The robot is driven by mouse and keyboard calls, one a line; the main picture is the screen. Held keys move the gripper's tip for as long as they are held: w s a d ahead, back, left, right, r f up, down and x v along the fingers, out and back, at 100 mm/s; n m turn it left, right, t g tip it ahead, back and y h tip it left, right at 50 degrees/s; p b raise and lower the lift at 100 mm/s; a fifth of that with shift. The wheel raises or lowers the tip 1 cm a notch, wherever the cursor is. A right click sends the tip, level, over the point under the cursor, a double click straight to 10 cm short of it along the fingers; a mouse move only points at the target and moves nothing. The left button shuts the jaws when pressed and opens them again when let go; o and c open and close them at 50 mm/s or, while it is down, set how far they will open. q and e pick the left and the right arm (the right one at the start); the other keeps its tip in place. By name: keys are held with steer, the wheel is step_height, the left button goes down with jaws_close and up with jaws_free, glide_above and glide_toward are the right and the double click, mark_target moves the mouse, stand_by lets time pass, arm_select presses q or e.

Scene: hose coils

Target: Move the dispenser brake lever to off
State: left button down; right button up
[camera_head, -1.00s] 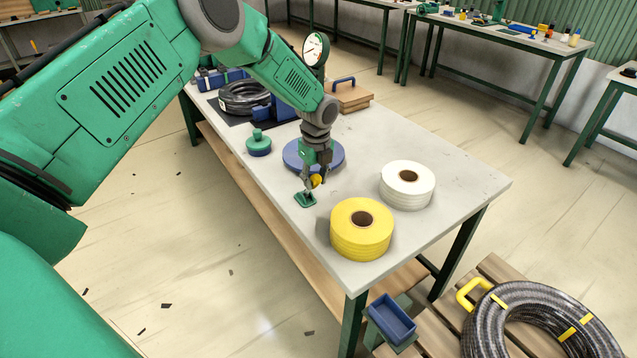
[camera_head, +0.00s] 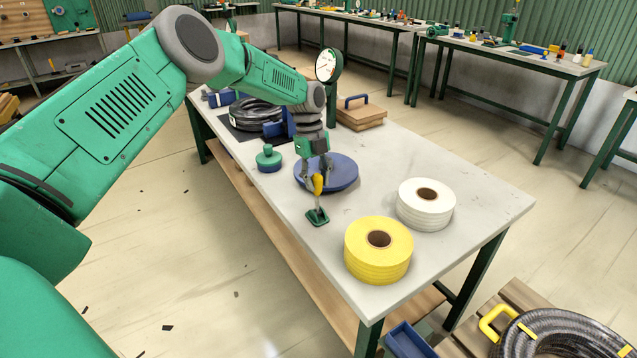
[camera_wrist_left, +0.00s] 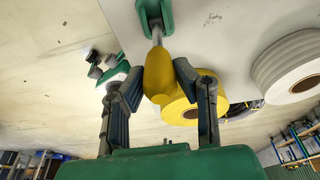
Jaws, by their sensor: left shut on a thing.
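The brake lever has a yellow handle (camera_head: 318,184) on a thin grey stem, rising from a green base (camera_head: 317,217) at the near left edge of the table. The handle stands nearly upright in the head view. The left wrist view shows the yellow handle (camera_wrist_left: 158,76) between the two dark fingers and the green base (camera_wrist_left: 153,14) beyond it. My left gripper (camera_head: 317,178) is shut on the yellow handle. The blue dispenser disc (camera_head: 340,174) lies just behind the gripper, partly hidden by it. My right gripper is not in view.
A yellow tape roll (camera_head: 379,256) and a white roll (camera_head: 427,209) stand right of the lever. A green and blue knobbed piece (camera_head: 268,158) stands to its left. A dark hose coil (camera_head: 255,113) and a wooden block (camera_head: 361,116) lie farther back.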

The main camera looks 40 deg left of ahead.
arm_select(q)
steer(key=shift+w+a+r, duration=0.25)
steer(key=shift+w+r, duration=0.1)
steer(key=shift+r, duration=0.05)
steer(key=c, duration=1.3)
jaws_free()
steer(key=shift+o, duration=0.2)
steer(key=shift+s+a+f, duration=0.1)
steer(key=shift+a+f, duration=0.1)
steer(key=shift+f, duration=0.1)
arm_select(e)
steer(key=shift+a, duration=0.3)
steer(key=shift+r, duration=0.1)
arm_select(q)
steer(key=v, duration=1.2)
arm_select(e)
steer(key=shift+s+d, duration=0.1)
